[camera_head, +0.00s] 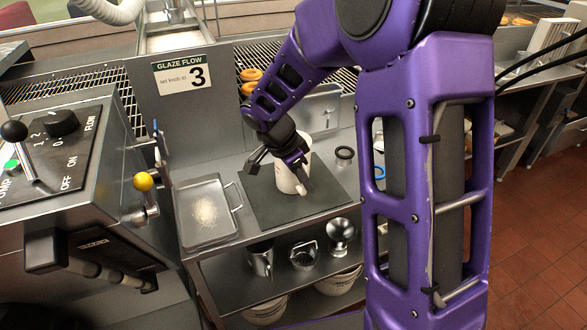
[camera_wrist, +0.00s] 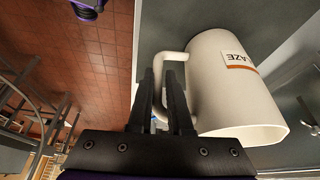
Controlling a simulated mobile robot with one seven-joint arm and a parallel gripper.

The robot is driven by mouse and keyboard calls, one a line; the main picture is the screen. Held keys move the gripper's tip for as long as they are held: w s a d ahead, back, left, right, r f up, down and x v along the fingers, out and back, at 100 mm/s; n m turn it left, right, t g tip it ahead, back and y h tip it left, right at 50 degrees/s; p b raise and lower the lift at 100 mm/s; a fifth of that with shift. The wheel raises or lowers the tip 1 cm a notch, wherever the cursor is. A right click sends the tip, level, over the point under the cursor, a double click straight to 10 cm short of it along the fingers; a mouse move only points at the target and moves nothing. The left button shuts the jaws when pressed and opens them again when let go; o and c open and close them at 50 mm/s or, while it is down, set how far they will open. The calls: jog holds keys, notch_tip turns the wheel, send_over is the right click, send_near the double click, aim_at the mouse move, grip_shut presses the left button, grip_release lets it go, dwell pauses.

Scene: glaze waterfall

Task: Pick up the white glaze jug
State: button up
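The white glaze jug (camera_head: 284,176) stands upright on the dark mat (camera_head: 262,205) in the head view, partly hidden by my gripper (camera_head: 300,170). In the wrist view the jug (camera_wrist: 232,92) shows large on the right, with its "GLAZE" label and open rim in sight. Its handle (camera_wrist: 159,88) points left, between the two black fingers of my gripper (camera_wrist: 162,72). The fingers are close together with the handle filling the narrow gap, so they look shut on it. The jug seems to rest on the mat.
A metal tray with pale powder (camera_head: 205,212) sits left of the mat. Metal jugs stand on the lower shelf (camera_head: 225,280). The control box (camera_head: 75,170) rises at the left.

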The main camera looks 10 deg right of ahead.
grip_shut()
dwell(1.1)
jog(key=shift+r, duration=0.2)
